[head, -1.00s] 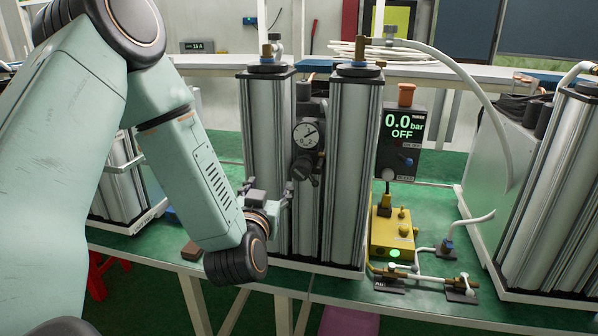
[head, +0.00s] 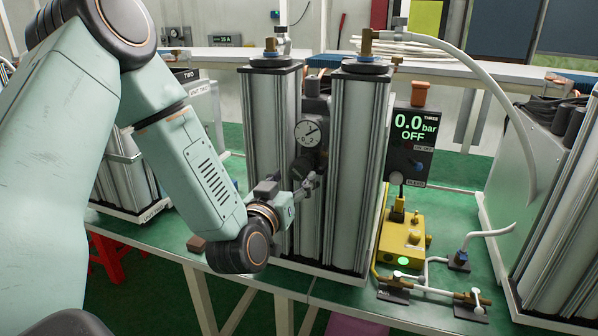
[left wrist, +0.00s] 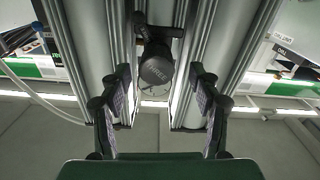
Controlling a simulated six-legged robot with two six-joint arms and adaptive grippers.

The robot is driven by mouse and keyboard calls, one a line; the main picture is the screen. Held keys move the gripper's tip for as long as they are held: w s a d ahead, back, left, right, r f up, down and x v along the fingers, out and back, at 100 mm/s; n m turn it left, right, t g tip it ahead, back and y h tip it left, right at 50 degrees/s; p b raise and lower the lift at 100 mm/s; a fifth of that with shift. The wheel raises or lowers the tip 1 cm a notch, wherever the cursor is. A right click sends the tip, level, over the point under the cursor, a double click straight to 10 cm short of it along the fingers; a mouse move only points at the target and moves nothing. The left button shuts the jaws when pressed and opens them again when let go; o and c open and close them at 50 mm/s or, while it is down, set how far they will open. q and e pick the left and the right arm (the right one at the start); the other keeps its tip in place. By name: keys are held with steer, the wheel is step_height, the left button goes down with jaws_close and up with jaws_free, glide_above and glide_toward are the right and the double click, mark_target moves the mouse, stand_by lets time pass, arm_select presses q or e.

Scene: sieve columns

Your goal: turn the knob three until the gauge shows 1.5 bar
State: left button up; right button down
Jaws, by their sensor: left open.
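The knob three (head: 302,166) is a dark cylinder below a round dial gauge (head: 307,133), between two tall silver columns. The left wrist view shows the knob (left wrist: 155,70) end-on, with faint lettering that seems to read THREE. A black display (head: 411,133) marked THREE reads 0.0 bar and OFF. My left gripper (head: 311,184) is open and empty, just in front of and below the knob in the head view. In the left wrist view its fingers (left wrist: 160,88) stand either side of the knob with gaps, apart from it. My right gripper is not in view.
The left column (head: 270,150) and right column (head: 358,170) closely flank the knob. A yellow box (head: 400,240) with a green light stands at the right, beside white tubing and small valves (head: 470,300). A further silver unit (head: 560,200) stands at far right.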

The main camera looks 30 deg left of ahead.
mark_target(298, 174)
arm_select(q)
steer(key=shift+x, duration=1.2)
steer(key=shift+w+d+r, duration=0.15)
steer(key=shift+w+d, duration=0.05)
steer(key=shift+w, duration=0.4)
steer(key=shift+w+a, duration=0.15)
steer(key=shift+a, duration=0.2)
steer(key=shift+d, duration=0.25)
steer(key=c, duration=0.5)
steer(key=shift+a, duration=0.15)
steer(key=c, duration=0.5)
steer(key=shift+c, duration=0.9)
steer(key=shift+m+p, duration=0.45)
steer(key=shift+m, duration=0.15)
